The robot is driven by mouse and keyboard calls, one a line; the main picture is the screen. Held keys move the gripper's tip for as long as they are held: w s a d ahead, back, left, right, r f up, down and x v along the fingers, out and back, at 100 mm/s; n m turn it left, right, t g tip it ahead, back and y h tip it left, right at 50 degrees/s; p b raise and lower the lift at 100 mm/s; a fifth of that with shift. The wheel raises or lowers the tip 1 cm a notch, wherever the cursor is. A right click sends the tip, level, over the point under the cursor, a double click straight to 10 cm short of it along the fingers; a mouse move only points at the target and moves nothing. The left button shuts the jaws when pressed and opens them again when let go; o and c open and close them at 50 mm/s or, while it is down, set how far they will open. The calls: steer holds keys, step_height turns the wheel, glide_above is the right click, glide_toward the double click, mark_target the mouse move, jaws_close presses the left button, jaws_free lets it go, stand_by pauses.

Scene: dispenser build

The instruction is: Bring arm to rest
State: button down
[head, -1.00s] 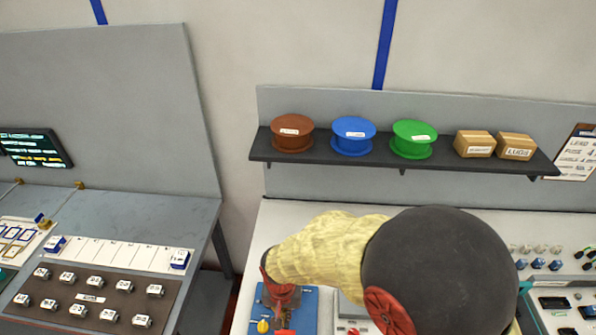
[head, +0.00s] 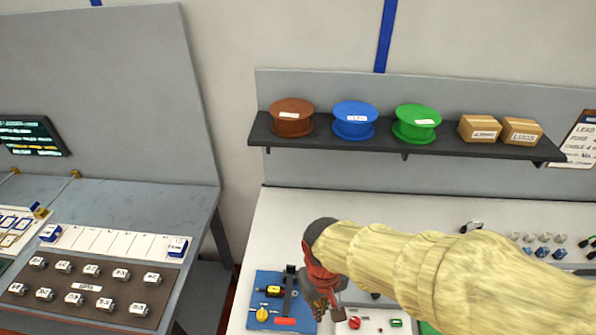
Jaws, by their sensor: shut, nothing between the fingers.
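My arm, in a pale yellow sleeve with a red wrist part, reaches in from the right over the white bench (head: 275,225). My gripper (head: 325,308) is at its left end, pointing down. It is shut with nothing held. It hangs between a blue tool mat (head: 262,288) and a light panel (head: 372,327) with a red knob. The blue mat carries yellow and black tools and a red piece. My arm hides part of the bench's middle and right.
A dark shelf (head: 375,147) behind bears brown (head: 291,120), blue (head: 355,122) and green (head: 417,125) spools and two cardboard boxes (head: 480,128). At left, a grey table (head: 150,203) holds a brown tray (head: 60,312) of labelled parts. A gap separates the tables.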

steer(key=s+d+r+m+t+b, duration=0.1)
steer(key=d+r+t+b, duration=0.2)
steer(key=d+b, duration=0.2)
steer(key=s+d+r+m+t+b, duration=0.1)
steer(key=d+r+m+t+b, duration=0.1)
steer(key=d+b, duration=0.4)
steer(key=d+r, duration=0.1)
steer(key=d, duration=0.2)
steer(key=shift+s+m+t, duration=0.3)
steer(key=shift+s+t, duration=0.05)
steer(key=shift+t, duration=0.05)
steer(key=shift+r, duration=0.1)
steer(key=c, duration=2.6)
jaws_free()
